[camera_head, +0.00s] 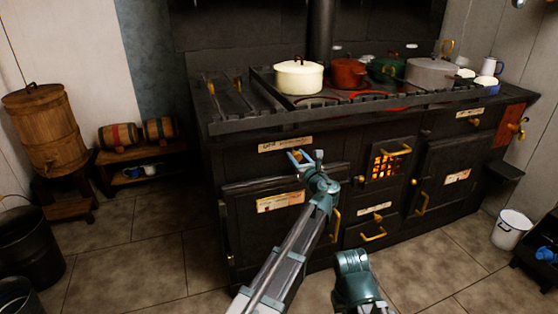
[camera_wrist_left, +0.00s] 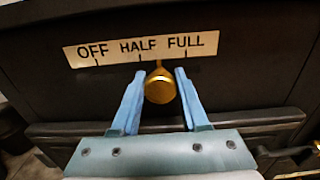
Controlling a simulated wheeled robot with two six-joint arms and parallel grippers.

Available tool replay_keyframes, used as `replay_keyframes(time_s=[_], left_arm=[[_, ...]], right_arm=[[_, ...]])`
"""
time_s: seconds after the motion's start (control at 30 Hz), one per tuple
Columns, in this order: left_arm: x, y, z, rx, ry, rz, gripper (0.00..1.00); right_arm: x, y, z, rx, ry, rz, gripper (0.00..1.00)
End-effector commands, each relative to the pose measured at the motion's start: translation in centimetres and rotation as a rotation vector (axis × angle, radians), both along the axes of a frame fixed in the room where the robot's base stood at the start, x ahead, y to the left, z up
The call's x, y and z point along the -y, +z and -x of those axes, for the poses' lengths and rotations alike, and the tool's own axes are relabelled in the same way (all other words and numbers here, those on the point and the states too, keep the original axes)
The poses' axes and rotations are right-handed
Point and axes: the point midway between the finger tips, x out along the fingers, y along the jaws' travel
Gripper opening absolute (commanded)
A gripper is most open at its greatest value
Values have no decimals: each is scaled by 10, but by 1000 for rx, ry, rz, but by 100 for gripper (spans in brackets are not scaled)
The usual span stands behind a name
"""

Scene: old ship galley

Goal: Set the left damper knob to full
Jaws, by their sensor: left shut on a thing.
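The left damper knob (camera_wrist_left: 160,88) is brass and sits on the dark stove front under a white label (camera_wrist_left: 141,48) reading OFF, HALF, FULL. Its narrow pointer is up, between the HALF and FULL marks. My left gripper (camera_wrist_left: 159,78) has its two blue fingers on either side of the knob and is shut on it. In the head view my left gripper (camera_head: 303,157) is at the stove's upper left front, just below the label (camera_head: 285,145), and the knob is hard to make out there. My right gripper is not in view.
The black stove (camera_head: 235,160) carries a cream pot (camera_head: 299,78), a red pot (camera_head: 347,73) and others on top. A firebox grate (camera_head: 386,165) glows right of my left gripper. A white bucket (camera_head: 511,229) stands at right.

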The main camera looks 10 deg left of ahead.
Motion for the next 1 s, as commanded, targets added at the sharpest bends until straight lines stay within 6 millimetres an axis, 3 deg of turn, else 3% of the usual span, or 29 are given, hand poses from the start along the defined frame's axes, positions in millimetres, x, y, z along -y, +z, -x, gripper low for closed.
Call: replay_keyframes(time_s=[0.03,0.2,0.57,0.6,0.7,0.73,1.0], left_arm=[[13,0,-12,0,-5,0,0],[31,0,-22,0,-3,0,0],[36,0,-24,0,-8,-1,0],[36,0,-24,0,-8,-1,49],[36,0,-24,0,-7,-1,67],[36,0,-24,0,-7,-1,72],[34,0,-22,0,-2,0,72]], right_arm=[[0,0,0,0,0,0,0],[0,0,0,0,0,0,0],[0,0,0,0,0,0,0],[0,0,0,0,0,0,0],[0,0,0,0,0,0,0],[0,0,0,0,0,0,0],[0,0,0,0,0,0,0]])
